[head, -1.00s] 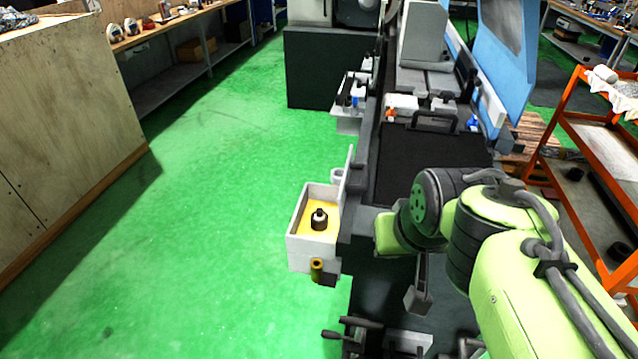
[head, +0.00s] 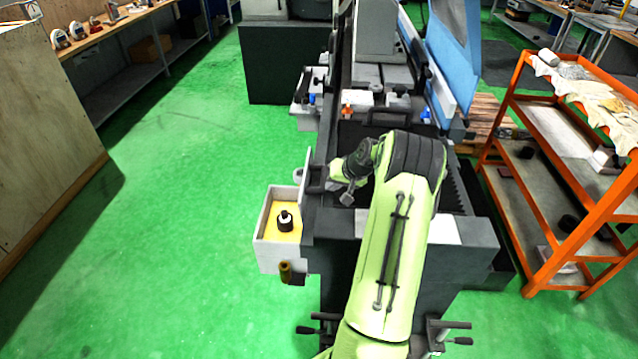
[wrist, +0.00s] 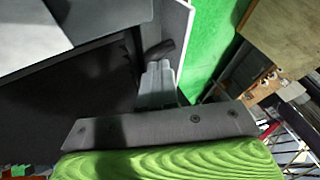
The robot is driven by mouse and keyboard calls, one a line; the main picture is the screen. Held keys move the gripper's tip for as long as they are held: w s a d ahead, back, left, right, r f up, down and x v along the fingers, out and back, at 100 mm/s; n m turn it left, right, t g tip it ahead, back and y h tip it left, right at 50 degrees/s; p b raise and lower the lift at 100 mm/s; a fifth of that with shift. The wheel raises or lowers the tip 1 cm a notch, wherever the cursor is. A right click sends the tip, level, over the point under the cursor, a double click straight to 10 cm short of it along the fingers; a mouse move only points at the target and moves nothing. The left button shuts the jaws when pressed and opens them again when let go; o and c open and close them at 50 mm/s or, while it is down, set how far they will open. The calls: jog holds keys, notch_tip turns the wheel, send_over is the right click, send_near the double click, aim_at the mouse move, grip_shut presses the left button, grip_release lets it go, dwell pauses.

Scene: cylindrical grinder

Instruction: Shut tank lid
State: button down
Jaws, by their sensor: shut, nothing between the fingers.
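The tank (head: 262,245) is a pale open-topped box on the left side of the machine, with yellow inside. Its lid (head: 308,190) stands upright as a thin pale panel along the tank's right edge, so the tank is open. A dark bar-like part (head: 318,180) is at the lid's right side. My gripper (head: 347,198) is right of the lid, over the machine, apart from it and empty. In the wrist view my closed fingers (wrist: 160,78) point toward a pale panel (wrist: 176,28), which looks like the lid, with a dark part beside it.
A black and white bottle-like object (head: 285,221) stands in the tank, and a brass-coloured cylinder (head: 286,272) is at its front. The green floor (head: 190,200) left of the tank is clear. An orange shelf cart (head: 560,180) stands at the right.

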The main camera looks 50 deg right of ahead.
send_near(304, 196)
notch_tip(304, 196, down, 3)
jog(key=s+d, duration=0.1)
jog(key=d, duration=0.1)
jog(key=w, duration=0.1)
jog(key=w+a, duration=0.2)
jog(key=shift+f+p, duration=0.3)
jog(key=shift+p, duration=0.05)
jog(key=shift+w+a, duration=0.25)
